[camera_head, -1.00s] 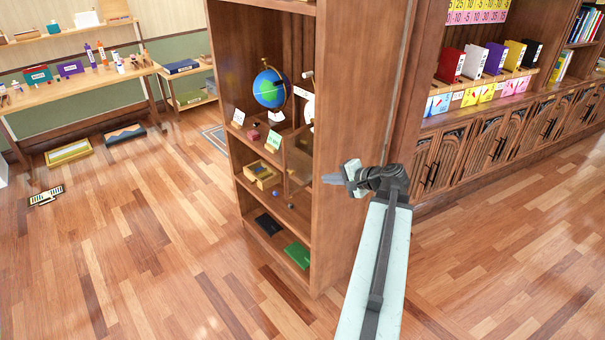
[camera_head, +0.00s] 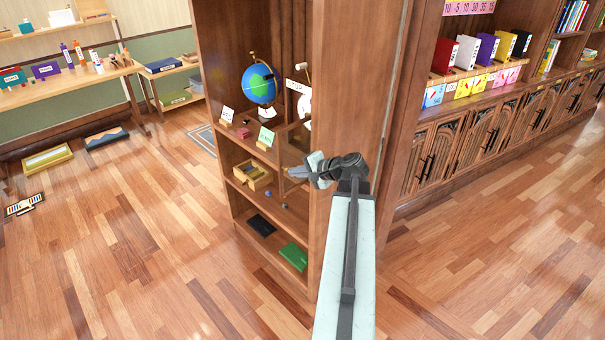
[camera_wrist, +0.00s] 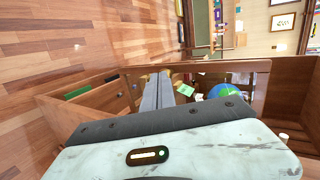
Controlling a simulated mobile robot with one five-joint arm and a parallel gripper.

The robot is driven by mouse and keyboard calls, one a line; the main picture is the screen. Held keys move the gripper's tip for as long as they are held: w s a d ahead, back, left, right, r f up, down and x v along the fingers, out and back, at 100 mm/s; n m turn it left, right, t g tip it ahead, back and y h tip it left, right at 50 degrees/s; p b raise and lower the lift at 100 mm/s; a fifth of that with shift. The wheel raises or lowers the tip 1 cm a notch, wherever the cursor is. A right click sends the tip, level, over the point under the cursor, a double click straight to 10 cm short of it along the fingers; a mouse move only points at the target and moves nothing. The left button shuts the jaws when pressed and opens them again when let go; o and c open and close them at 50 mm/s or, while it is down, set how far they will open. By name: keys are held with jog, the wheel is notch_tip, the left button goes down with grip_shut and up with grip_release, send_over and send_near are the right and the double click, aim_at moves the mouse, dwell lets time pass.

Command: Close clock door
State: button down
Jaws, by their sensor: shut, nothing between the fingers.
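The clock (camera_head: 304,104) shows as a white, partly hidden face beside the globe, inside the tall wooden bookcase. A see-through wood-framed panel (camera_head: 296,134), which looks like the clock door, stands swung out below it at the bookcase's right side. In the wrist view its wooden frame (camera_wrist: 225,67) crosses behind my fingers. My gripper (camera_head: 290,172) is shut and empty, its tips pointing left in front of the panel's lower part. It also shows in the wrist view (camera_wrist: 164,78). I cannot tell whether the fingers touch the panel.
The bookcase side (camera_head: 340,110) stands close behind my wrist. Its shelves hold a globe (camera_head: 259,84), a small yellow box (camera_head: 252,176), cards and a green book (camera_head: 293,256). Low cabinets (camera_head: 480,145) line the right. The wooden floor at left and right is mostly clear.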

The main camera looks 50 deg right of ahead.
jog(key=shift+s+d, duration=0.15)
jog(key=shift+s, duration=0.05)
